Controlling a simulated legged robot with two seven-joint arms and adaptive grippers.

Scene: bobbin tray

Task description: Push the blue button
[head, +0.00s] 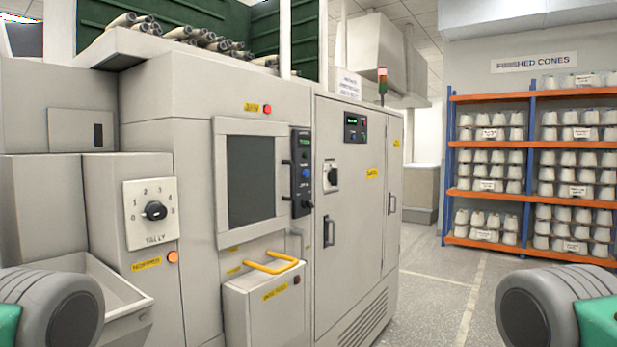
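A small blue button (306,173) sits on a narrow black control panel (301,150) on the front of a large light-grey machine (200,140). The panel is just right of a dark window. A green display is near its top and a dark knob (306,203) is below the button. Neither of my grippers is in view. Only rounded grey and green parts of my arms show at the bottom left and bottom right corners, well apart from the panel.
A yellow handle (272,263) juts from a box below the window. A tally dial (155,210), an orange button (173,257) and a red button (267,109) are also on the machine. Shelves of cones (530,170) stand at right, with clear floor between.

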